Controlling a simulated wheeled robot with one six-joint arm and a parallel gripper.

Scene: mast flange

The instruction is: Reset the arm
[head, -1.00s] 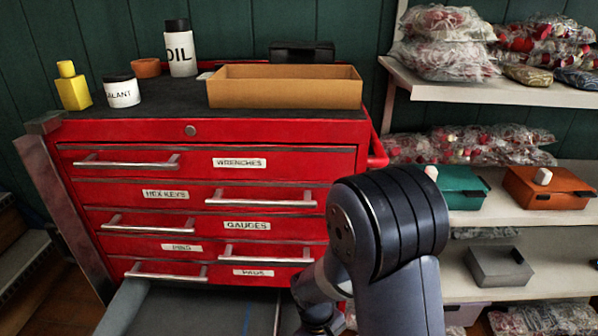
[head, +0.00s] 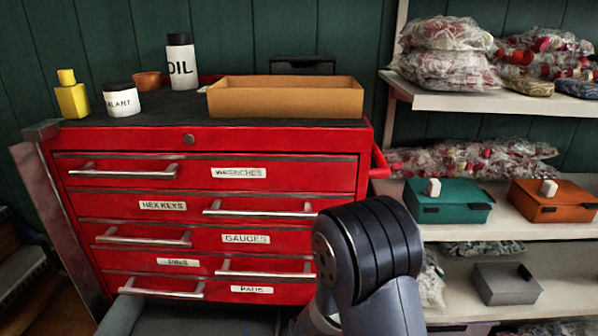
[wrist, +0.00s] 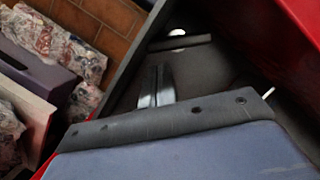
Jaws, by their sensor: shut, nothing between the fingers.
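My arm (head: 368,250) rises from the bottom of the head view, in front of the right side of a red tool chest (head: 290,137). Its lower links run out of frame, and my gripper is hidden there. In the wrist view my gripper (wrist: 156,88) shows as two thin fingers close together, shut with nothing between them. A dark grey surface lies behind the fingers. I cannot tell how far they are from it. A bottom drawer (head: 190,322) of the chest stands open; only part of its inside shows.
An open cardboard box (head: 285,103), an oil bottle (head: 181,65), a sealant jar (head: 121,100) and a yellow bottle (head: 72,97) stand on the chest. Shelves at right hold bagged goods (head: 444,50), a teal box (head: 447,203), an orange box (head: 552,203) and a grey box (head: 505,284).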

